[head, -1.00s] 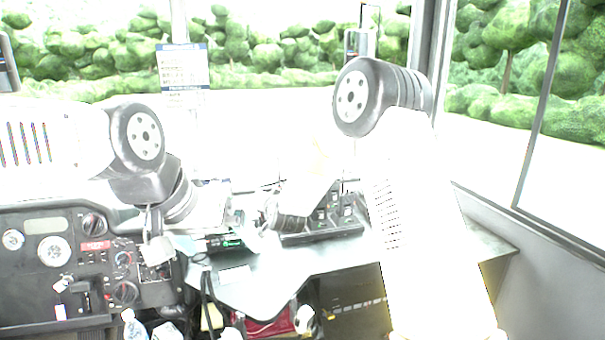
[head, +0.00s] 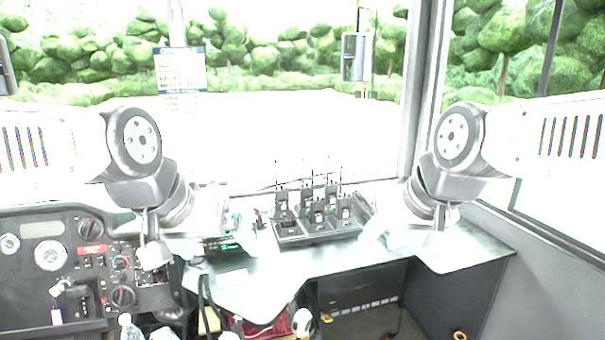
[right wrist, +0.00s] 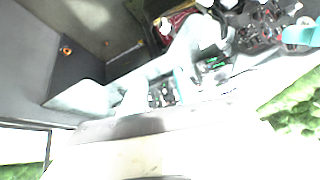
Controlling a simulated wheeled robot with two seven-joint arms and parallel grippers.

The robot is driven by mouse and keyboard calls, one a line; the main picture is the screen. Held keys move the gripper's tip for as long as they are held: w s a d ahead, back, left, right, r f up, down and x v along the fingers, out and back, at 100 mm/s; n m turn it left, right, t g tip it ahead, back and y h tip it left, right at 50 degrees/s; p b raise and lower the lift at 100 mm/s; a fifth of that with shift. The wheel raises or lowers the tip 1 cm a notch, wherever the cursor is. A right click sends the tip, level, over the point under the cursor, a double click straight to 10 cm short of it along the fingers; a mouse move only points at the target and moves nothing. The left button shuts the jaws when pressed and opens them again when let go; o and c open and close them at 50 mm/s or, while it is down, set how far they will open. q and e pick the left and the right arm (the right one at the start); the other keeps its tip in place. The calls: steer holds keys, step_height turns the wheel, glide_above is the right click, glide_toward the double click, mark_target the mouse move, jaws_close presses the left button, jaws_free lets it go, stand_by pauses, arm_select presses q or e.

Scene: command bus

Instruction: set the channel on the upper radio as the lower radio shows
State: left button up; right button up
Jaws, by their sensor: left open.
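A dark radio set with a small green display (head: 222,245) sits at the left end of the pale counter, beside the dashboard. The digits are too small and bright to read. I cannot make out a second, lower set under it. The green display also shows in the right wrist view (right wrist: 215,63). My left gripper (head: 155,256) points down in front of the dashboard, left of the radio set, open and apart from it. My right gripper (head: 438,250) hangs over the right part of the counter, washed out; its jaws cannot be made out.
A black charger tray (head: 318,237) with several handheld radios and upright antennas stands mid-counter. The dashboard (head: 40,280) with knobs and dials is at left. A pillar and side window edge the right. Under the counter are a red object (head: 270,328) and an open bay. The counter's front is clear.

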steer(key=shift+s+d+f, duration=0.15)
steer(key=shift+s+d, duration=0.05)
steer(key=shift+s, duration=0.3)
steer(key=shift+s+d+f, duration=0.1)
steer(key=shift+s+d, duration=0.05)
steer(key=shift+s, duration=0.35)
